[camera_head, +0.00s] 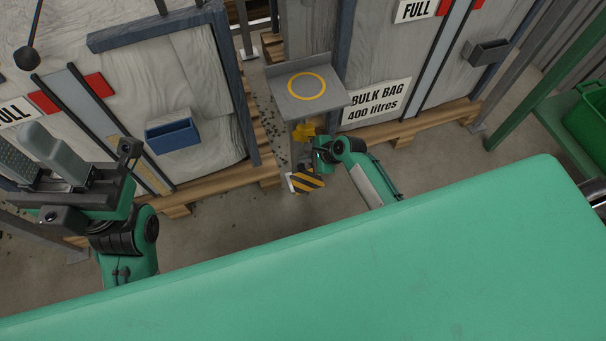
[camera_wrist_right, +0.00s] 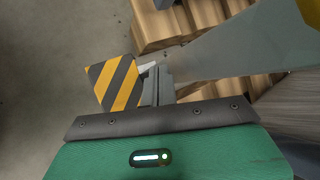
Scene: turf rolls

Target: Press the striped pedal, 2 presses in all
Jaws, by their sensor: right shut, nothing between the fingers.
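The striped pedal (camera_head: 308,181), black and yellow, sits low at the foot of a grey stand (camera_head: 306,92). It also shows in the right wrist view (camera_wrist_right: 113,83), left of my fingers. My right gripper (camera_head: 311,168) is shut and empty, reaching down at the pedal. In the right wrist view its fingertips (camera_wrist_right: 159,84) appear close beside the pedal's right edge. I cannot tell whether they touch it. My left gripper (camera_head: 36,158) is at the far left, away from the pedal, with its fingers apart and nothing seen between them.
Bulk bags on wooden pallets (camera_head: 232,177) stand on both sides of the stand. A yellow part (camera_head: 304,133) sits under its grey shelf. A blue bin (camera_head: 172,136) hangs on the left bag. A green crate (camera_head: 588,122) is at right. Floor before the pedal is clear.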

